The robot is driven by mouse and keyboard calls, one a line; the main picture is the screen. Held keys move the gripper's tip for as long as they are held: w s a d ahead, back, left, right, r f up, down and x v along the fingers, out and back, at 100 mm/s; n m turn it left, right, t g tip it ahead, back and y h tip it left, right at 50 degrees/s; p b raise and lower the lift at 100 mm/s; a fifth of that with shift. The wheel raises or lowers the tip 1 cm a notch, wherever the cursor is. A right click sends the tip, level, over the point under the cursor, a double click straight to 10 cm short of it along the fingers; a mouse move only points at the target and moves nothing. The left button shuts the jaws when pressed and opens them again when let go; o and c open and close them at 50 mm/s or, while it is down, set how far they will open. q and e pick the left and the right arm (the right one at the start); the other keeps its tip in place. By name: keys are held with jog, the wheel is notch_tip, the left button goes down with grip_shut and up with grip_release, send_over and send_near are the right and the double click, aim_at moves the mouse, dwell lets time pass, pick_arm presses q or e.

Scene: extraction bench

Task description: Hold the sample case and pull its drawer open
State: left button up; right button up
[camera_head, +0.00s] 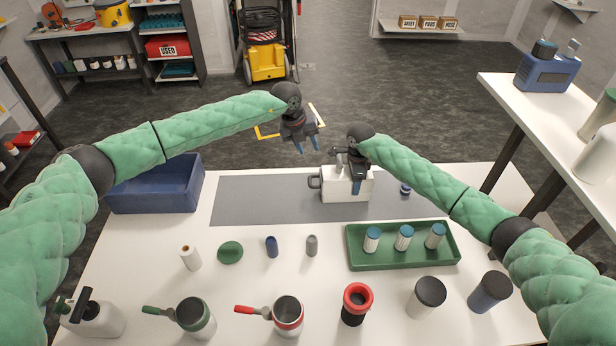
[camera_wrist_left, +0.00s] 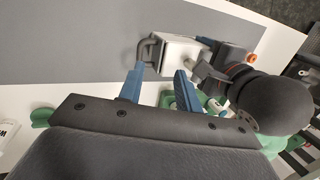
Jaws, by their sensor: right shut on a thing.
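The sample case (camera_head: 338,190) is a white box on the grey mat in the middle of the bench. Its dark drawer handle (camera_head: 314,181) sticks out on its left side. My right gripper (camera_head: 358,183) is shut on the case from above. My left gripper (camera_head: 309,145) hangs in the air behind and left of the case, with its blue fingers apart and nothing between them. In the left wrist view the case (camera_wrist_left: 178,52) and the handle (camera_wrist_left: 147,50) lie beyond the open left fingers (camera_wrist_left: 157,84). The drawer looks closed. My right gripper hides part of the case.
A blue bin (camera_head: 155,188) stands left of the grey mat (camera_head: 250,200). A green tray (camera_head: 355,262) with several blue-capped jars is in front of the case. Cups, jars and a lid fill the front of the bench. The mat left of the case is clear.

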aim_at(309, 180)
pick_arm(q)
jog(key=shift+n+g+y, duration=0.3)
jog(key=shift+g+y, duration=0.2)
jog(key=shift+y, duration=0.2)
jog(key=f, duration=0.4)
jog(key=s+f, duration=0.1)
jog(key=f, duration=0.7)
jog(key=shift+s+d+f, duration=0.1)
jog(key=shift+s+f, duration=0.1)
jog(key=shift+s, duration=0.05)
grip_shut()
